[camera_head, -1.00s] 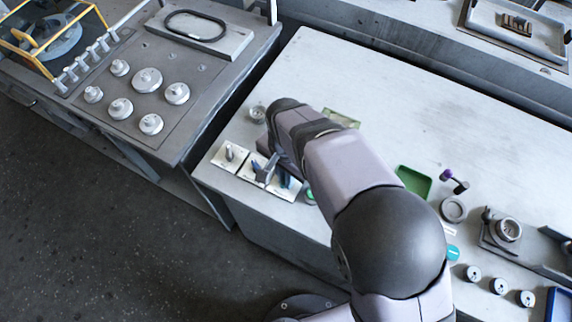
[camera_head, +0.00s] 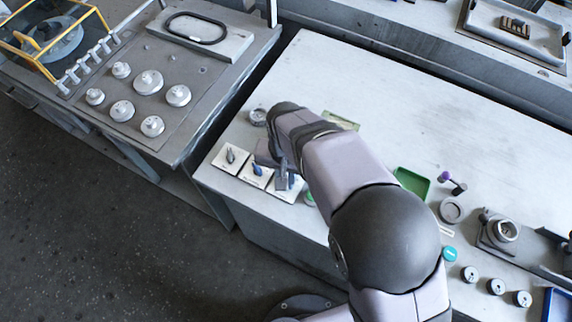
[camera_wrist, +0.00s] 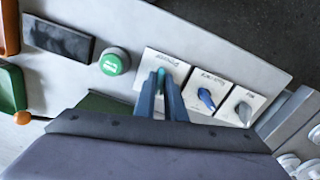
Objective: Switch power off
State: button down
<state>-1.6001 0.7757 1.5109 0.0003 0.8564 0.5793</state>
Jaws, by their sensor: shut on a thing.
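The power switch plate (camera_wrist: 166,64) is white, with its label readable in the wrist view. It is the rightmost of three switch plates in the head view (camera_head: 288,192). My gripper (camera_wrist: 161,80) is over this plate, its two blue-grey fingers shut on the power knob (camera_wrist: 161,72). Only a teal bit of the knob shows between the fingertips, so its angle is hard to tell. In the head view my gripper (camera_head: 283,181) covers most of the knob.
Beside the power plate stand a blue knob (camera_wrist: 206,99) on the middle plate and a grey knob (camera_wrist: 244,112) on the far plate. A green button (camera_wrist: 114,61) is on the other side. A green tray (camera_head: 412,182) lies farther right on the bench.

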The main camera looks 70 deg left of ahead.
jog(key=n+p, duration=0.1)
jog(key=n, duration=0.3)
jog(key=shift+a+r, duration=0.1)
jog(key=shift+a, duration=0.05)
jog(key=c, duration=1.9)
grip_release()
jog(key=shift+r+p, duration=2.2)
jog(key=shift+r, duration=0.7)
